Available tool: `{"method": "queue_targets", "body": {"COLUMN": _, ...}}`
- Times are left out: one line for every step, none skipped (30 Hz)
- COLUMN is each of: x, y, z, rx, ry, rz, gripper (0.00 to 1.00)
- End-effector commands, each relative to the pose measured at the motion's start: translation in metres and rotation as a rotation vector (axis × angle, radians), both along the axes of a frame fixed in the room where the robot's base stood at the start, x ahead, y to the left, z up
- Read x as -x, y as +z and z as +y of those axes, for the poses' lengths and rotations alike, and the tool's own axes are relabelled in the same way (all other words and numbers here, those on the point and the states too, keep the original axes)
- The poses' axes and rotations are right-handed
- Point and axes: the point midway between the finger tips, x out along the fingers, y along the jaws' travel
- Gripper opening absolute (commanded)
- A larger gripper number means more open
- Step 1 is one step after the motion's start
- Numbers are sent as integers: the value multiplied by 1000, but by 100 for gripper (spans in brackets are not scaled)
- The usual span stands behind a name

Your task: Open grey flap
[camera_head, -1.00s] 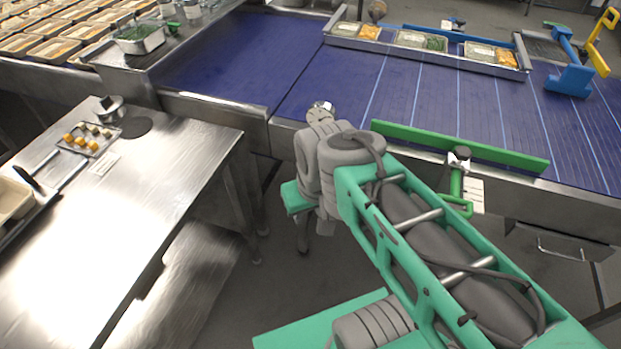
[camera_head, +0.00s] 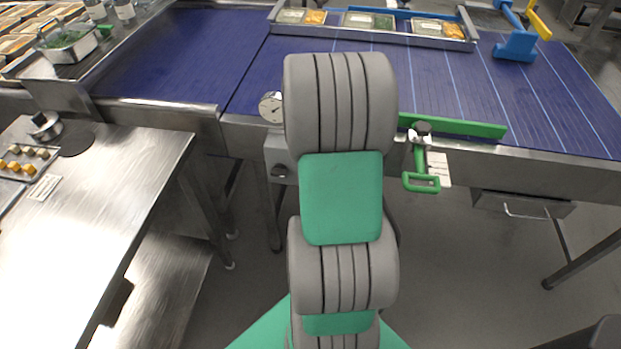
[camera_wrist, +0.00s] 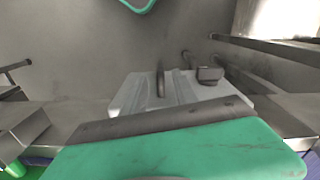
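A light grey box-like panel (camera_head: 283,158) with a dark knob hangs on the conveyor's front, just left of my arm. A light grey piece in the middle of the wrist view (camera_wrist: 135,92) is probably the same part. A second grey front (camera_head: 524,206) with a wire handle sits under the conveyor at the right. I cannot tell for sure which is the grey flap; neither looks swung open. My arm hides my gripper in the head view. The wrist view shows a green body with a dark edge, but no clearly readable fingertips.
The blue conveyor (camera_head: 180,60) lies behind my arm. A green rail (camera_head: 465,127) and a green-handled tool (camera_head: 421,165) are on its front edge. A round gauge (camera_head: 271,107) stands left of my arm. A steel table (camera_head: 90,225) is at the left.

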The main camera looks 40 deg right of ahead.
Motion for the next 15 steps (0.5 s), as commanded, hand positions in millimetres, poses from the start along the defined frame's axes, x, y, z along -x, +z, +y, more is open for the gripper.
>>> {"method": "queue_targets", "body": {"x": 1, "y": -9, "z": 1, "rx": -3, "ry": 1, "rz": 3, "gripper": 34}}
{"method": "queue_targets", "body": {"x": 1, "y": -15, "z": 1, "rx": -3, "ry": 1, "rz": 4, "gripper": 34}}
{"method": "queue_targets", "body": {"x": 1, "y": -24, "z": 1, "rx": -3, "ry": 1, "rz": 4, "gripper": 34}}
{"method": "queue_targets", "body": {"x": 1, "y": -30, "z": 1, "rx": -3, "ry": 0, "rz": 3, "gripper": 34}}
{"method": "queue_targets", "body": {"x": 1, "y": -35, "z": 1, "rx": -3, "ry": 0, "rz": 3, "gripper": 34}}
{"method": "queue_targets", "body": {"x": 2, "y": -43, "z": 1, "rx": -3, "ry": 0, "rz": 3, "gripper": 34}}
{"method": "queue_targets", "body": {"x": 2, "y": -48, "z": 1, "rx": -3, "ry": 0, "rz": 3, "gripper": 34}}
{"method": "queue_targets", "body": {"x": 1, "y": -52, "z": 1, "rx": -2, "ry": 0, "rz": 2, "gripper": 34}}
{"method": "queue_targets", "body": {"x": 1, "y": -56, "z": 1, "rx": -1, "ry": 0, "rz": 2, "gripper": 34}}
{"method": "queue_targets", "body": {"x": 1, "y": -59, "z": 1, "rx": -1, "ry": 0, "rz": 2, "gripper": 34}}
{"method": "queue_targets", "body": {"x": 1, "y": -61, "z": 1, "rx": -1, "ry": 0, "rz": 2, "gripper": 34}}
{"method": "queue_targets", "body": {"x": 1, "y": -63, "z": 0, "rx": 0, "ry": 0, "rz": 0, "gripper": 34}}
{"method": "queue_targets", "body": {"x": 1, "y": -63, "z": 0, "rx": 1, "ry": 0, "rz": -1, "gripper": 34}}
{"method": "queue_targets", "body": {"x": 1, "y": -64, "z": 0, "rx": 1, "ry": 0, "rz": -1, "gripper": 34}}
{"method": "queue_targets", "body": {"x": 1, "y": -64, "z": 0, "rx": 1, "ry": 0, "rz": -2, "gripper": 34}}
